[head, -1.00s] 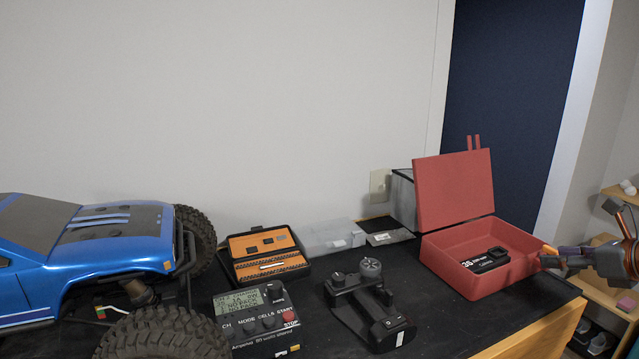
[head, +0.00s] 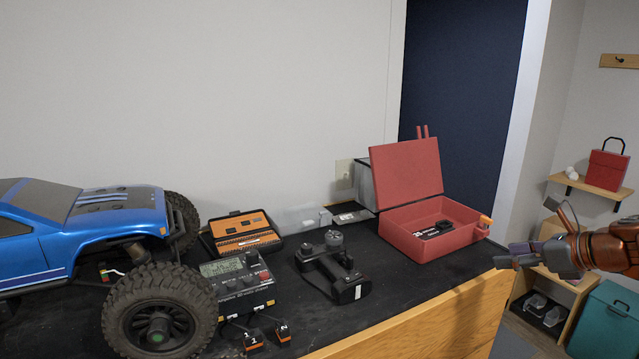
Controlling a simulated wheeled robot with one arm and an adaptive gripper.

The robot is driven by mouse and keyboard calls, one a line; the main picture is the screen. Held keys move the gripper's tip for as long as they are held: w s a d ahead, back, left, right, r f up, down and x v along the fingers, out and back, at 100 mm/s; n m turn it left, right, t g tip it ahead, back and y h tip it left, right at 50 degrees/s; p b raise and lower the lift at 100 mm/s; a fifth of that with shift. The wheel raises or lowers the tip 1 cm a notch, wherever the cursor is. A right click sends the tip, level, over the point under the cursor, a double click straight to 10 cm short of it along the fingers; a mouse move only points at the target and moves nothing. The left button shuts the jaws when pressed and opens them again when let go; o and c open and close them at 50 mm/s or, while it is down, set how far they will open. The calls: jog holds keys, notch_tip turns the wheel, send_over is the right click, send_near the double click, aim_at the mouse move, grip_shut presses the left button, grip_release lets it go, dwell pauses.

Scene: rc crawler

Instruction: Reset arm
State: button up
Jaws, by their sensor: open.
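My gripper (head: 512,256) is at the right of the head view, open and empty. It points left, just off the right edge of the workbench, in front of and to the right of the red box. The red box (head: 407,236) stands on the bench's right end with its lid (head: 406,181) raised. A black item with white lettering (head: 440,229) lies inside it. My gripper is apart from the box.
A blue crawler (head: 112,222) stands at the left. A charger (head: 238,284), a transmitter (head: 333,272) and an open orange tool case (head: 240,232) lie on the bench (head: 390,295). Shelves, a red bag (head: 606,170) and a teal bin (head: 608,318) are at right.

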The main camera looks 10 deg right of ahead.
jog(key=s+a+f+n+g, duration=0.25)
jog(key=a+n, duration=0.25)
jog(key=a, duration=0.3)
jog(key=s+a+f+n+g+y, duration=0.1)
jog(key=s+a+f+n+g, duration=0.2)
jog(key=a, duration=0.6)
jog(key=s+a+f+n+g, duration=0.1)
jog(key=s+a+n+g, duration=0.1)
jog(key=a+n, duration=0.5)
jog(key=s+a+f+n+g+h, duration=0.2)
jog(key=s+a+f+n+g, duration=0.15)
jog(key=s+a+n, duration=0.5)
jog(key=s+d+f+n+h, duration=0.2)
jog(key=s+n, duration=0.1)
jog(key=s, duration=0.4)
jog(key=s+d+f+n+g+h, duration=0.1)
jog(key=s+d+f+n+h, duration=0.1)
jog(key=s, duration=0.5)
jog(key=shift+f+n, duration=0.55)
jog(key=shift+n, duration=0.3)
jog(key=shift+a, duration=0.1)
jog(key=shift+c, duration=0.3)
